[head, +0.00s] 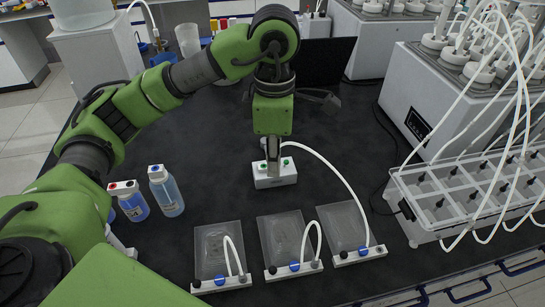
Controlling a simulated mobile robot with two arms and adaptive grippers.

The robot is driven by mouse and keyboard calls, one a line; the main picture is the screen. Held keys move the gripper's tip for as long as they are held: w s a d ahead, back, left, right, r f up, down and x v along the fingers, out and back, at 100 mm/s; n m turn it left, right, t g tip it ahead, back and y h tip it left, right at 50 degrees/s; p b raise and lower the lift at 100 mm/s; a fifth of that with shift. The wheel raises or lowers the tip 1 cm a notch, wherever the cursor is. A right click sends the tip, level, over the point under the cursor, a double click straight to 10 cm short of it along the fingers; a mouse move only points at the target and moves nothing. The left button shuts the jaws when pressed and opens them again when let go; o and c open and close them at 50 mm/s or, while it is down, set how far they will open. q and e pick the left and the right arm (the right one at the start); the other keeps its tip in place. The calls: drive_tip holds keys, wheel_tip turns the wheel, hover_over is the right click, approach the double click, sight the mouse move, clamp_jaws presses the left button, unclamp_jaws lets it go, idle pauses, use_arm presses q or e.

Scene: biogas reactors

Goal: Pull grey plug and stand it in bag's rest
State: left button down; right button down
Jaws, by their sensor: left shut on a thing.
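My left gripper (273,168) points straight down over a small white block (275,180) with green marks on top, standing mid-table. Its fingers are shut at the end of a white tube (335,172); the grey plug there is mostly hidden by the fingers. I cannot tell whether the plug is still seated in the block. The tube arcs to the right bag's white bar (360,256). The clear right bag (342,225) lies flat, its bar carrying a blue cap. My right gripper is not in view.
A middle bag (283,237) and a left bag (217,250) lie alongside, each with a short looped tube on its bar. Two blue-liquid bottles (166,191) (131,202) stand left. A white rack (465,190) with many tubes stands right. Dark table around the block is clear.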

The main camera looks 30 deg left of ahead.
use_arm(q)
drive_tip(key=shift+r, duration=0.2)
drive_tip(key=shift+r+p, duration=1)
drive_tip(key=shift+r, duration=0.15)
drive_tip(key=shift+r, duration=0.25)
drive_tip(key=shift+r+p, duration=0.65)
drive_tip(key=w+d, duration=0.2)
drive_tip(key=d, duration=2.4)
drive_tip(key=shift+w+d, duration=0.15)
drive_tip(key=shift+d, duration=0.25)
